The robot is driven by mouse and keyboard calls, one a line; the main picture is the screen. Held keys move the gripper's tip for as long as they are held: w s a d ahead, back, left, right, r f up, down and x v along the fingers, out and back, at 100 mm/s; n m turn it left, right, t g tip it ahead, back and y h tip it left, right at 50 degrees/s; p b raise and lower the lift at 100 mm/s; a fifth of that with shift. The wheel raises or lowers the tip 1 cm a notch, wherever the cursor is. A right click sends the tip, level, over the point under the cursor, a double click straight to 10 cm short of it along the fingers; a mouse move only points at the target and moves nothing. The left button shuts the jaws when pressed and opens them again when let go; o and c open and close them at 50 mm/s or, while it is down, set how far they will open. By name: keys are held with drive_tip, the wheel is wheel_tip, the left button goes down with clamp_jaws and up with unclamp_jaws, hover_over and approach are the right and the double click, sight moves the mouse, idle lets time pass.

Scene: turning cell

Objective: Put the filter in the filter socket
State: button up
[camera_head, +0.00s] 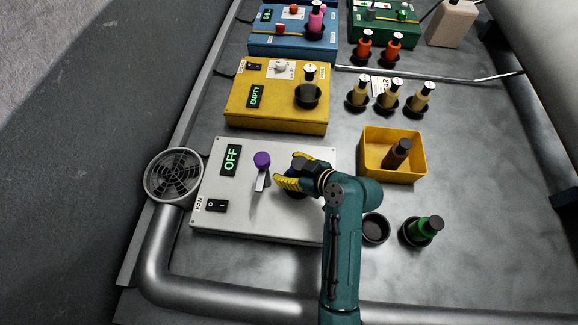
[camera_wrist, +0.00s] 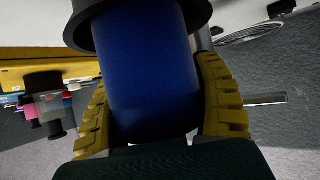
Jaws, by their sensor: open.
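A blue cylinder (camera_wrist: 150,80), which looks like the filter, fills the middle of the wrist view. Its far end meets a black ring (camera_wrist: 85,30) that looks like the filter socket on the white fan panel (camera_head: 230,190). How deep it sits in the ring I cannot tell. My gripper (camera_head: 288,181) is over the right half of that panel. Its yellow fingers stand on both sides of the blue cylinder and are open. In the head view the gripper hides most of the cylinder and the socket.
The panel has a purple-topped lever (camera_head: 261,165), an OFF display (camera_head: 231,159) and a fan (camera_head: 174,177) at its left. A yellow panel (camera_head: 245,115) lies behind. To the right are a yellow tray (camera_head: 414,170) with a brown bottle, an empty black holder (camera_head: 375,228) and a green bottle (camera_head: 426,228).

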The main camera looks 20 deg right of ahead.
drive_tip(key=p+v, duration=0.1)
drive_tip(key=v, duration=0.4)
drive_tip(key=shift+s+d+r, duration=0.1)
drive_tip(key=shift+s+r, duration=0.05)
drive_tip(key=shift+r, duration=0.05)
drive_tip(key=w+a+r+m+t+h, duration=0.1)
drive_tip(key=a+r+t, duration=0.15)
drive_tip(key=r, duration=0.75)
drive_tip(key=w+a+r+m+t+h, duration=0.1)
drive_tip(key=a+r+t+h, duration=0.15)
drive_tip(key=r, duration=0.65)
drive_tip(key=w+a+r+m+t+h, duration=0.1)
drive_tip(key=a+r+t, duration=0.15)
drive_tip(key=r, duration=0.75)
drive_tip(key=s+a+r+m+t, duration=0.1)
drive_tip(key=s+r+t, duration=0.1)
drive_tip(key=s+r, duration=0.2)
drive_tip(key=s+a+r+m+t+h, duration=0.1)
drive_tip(key=s+r, duration=0.3)
drive_tip(key=r, duration=0.4)
drive_tip(key=shift+m+t, duration=0.4)
drive_tip(key=shift+t, duration=0.45)
drive_tip(key=shift+r, duration=0.15)
